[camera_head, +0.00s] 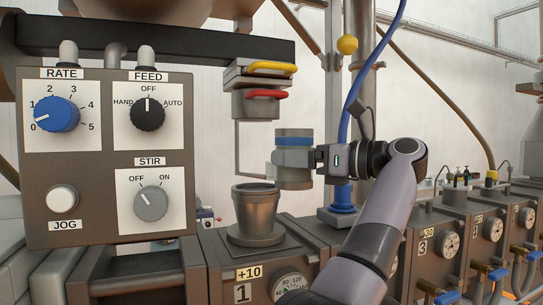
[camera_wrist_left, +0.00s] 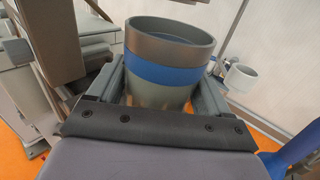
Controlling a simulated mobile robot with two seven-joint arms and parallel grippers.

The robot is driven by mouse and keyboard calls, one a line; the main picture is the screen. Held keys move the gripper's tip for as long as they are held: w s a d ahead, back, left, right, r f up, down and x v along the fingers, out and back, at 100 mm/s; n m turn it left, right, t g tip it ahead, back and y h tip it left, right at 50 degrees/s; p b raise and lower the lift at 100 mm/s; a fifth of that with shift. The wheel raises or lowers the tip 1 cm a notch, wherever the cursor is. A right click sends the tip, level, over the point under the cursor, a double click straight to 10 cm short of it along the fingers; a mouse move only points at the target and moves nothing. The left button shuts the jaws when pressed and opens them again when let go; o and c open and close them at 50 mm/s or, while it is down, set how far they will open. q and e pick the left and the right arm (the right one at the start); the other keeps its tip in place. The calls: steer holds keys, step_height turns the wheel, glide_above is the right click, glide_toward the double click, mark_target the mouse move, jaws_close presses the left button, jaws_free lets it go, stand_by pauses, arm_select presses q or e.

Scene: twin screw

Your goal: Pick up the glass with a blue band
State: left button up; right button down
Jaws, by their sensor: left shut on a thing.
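The glass with a blue band (camera_head: 293,141) is a grey cylinder with a blue ring near its top. My left gripper (camera_head: 294,158) is shut on it from the right and holds it upright, above and to the right of a metal cup. In the left wrist view the glass (camera_wrist_left: 165,73) stands between my two fingers, with its open rim toward the camera and its blue band just above the fingers. The lower part of the glass is partly hidden by my gripper. My right gripper is not in view.
The metal cup (camera_head: 257,212) sits on unit 1 under a nozzle block with red (camera_head: 263,94) and yellow handles. A control panel (camera_head: 108,150) with knobs stands at left. A blue-based post (camera_head: 343,208) stands close behind my wrist. Several gauge units line the right.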

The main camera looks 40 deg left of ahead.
arm_select(q)
steer(key=w+d+p, duration=0.1)
steer(key=d+p, duration=0.4)
steer(key=d, duration=0.4)
steer(key=shift+w+d, duration=0.15)
steer(key=shift+w, duration=0.25)
